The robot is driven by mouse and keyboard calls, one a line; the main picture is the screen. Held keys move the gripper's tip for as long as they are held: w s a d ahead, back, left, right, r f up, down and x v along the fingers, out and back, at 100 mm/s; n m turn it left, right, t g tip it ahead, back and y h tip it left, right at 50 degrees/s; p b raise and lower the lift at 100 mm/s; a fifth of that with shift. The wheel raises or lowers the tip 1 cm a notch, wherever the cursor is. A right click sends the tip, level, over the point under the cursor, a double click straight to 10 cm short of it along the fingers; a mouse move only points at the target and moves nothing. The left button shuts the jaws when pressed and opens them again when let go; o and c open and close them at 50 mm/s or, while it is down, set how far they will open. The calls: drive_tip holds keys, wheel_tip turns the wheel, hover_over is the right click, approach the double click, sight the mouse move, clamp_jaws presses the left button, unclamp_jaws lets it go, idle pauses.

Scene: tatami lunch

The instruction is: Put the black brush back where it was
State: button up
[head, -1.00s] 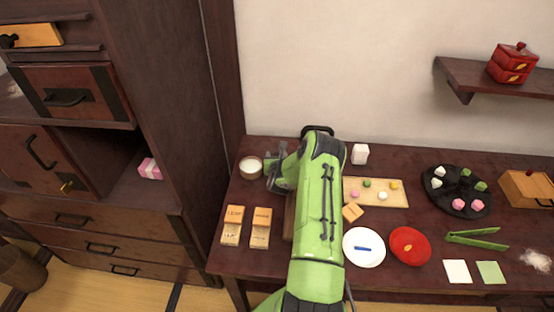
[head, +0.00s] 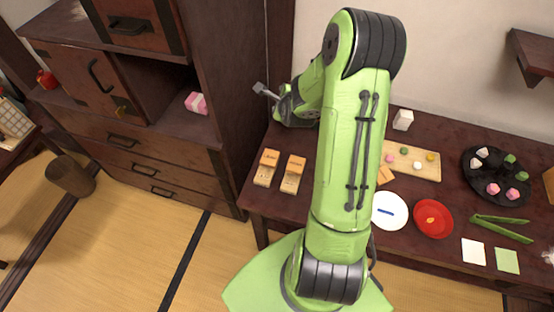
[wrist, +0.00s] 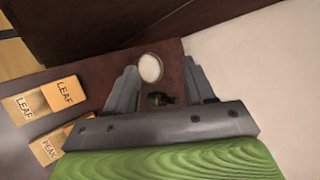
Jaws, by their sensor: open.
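My gripper (head: 264,91) is open, raised at the back left of the table near the tall cabinet. In the wrist view its two fingers (wrist: 158,70) stand apart with nothing held. A small dark object (wrist: 160,99) shows between them, below the white-topped round cup (wrist: 150,67). It may be the black brush, but I cannot tell for sure. No black brush shows clearly in the head view, where my arm and gripper hide the table's back left part and the cup.
Boxes with orange lids (head: 269,158) stand on the table's left end; LEAF (wrist: 66,93) and PEAK (wrist: 46,149) labels show in the wrist view. The cabinet (head: 235,80) rises close at left, with a pink box (head: 197,103) in its niche. Plates and sweets lie to the right.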

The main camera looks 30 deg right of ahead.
drive_tip(key=s+a+r+n+g+y, duration=0.2)
drive_tip(key=s+a+r+n, duration=0.7)
drive_tip(key=a+r+n, duration=0.5)
drive_tip(key=s+a+r+n+g+y, duration=0.1)
drive_tip(key=s+a+n, duration=0.2)
drive_tip(key=s+n, duration=0.4)
drive_tip(key=s+a+r+n+g, duration=0.1)
drive_tip(key=s+a+n, duration=0.3)
drive_tip(key=s, duration=0.7)
drive_tip(key=r+n, duration=0.1)
drive_tip(key=n, duration=0.1)
drive_tip(key=shift+s+r+n+y, duration=0.15)
drive_tip(key=shift+s+n+y, duration=0.05)
drive_tip(key=shift+n+y, duration=0.2)
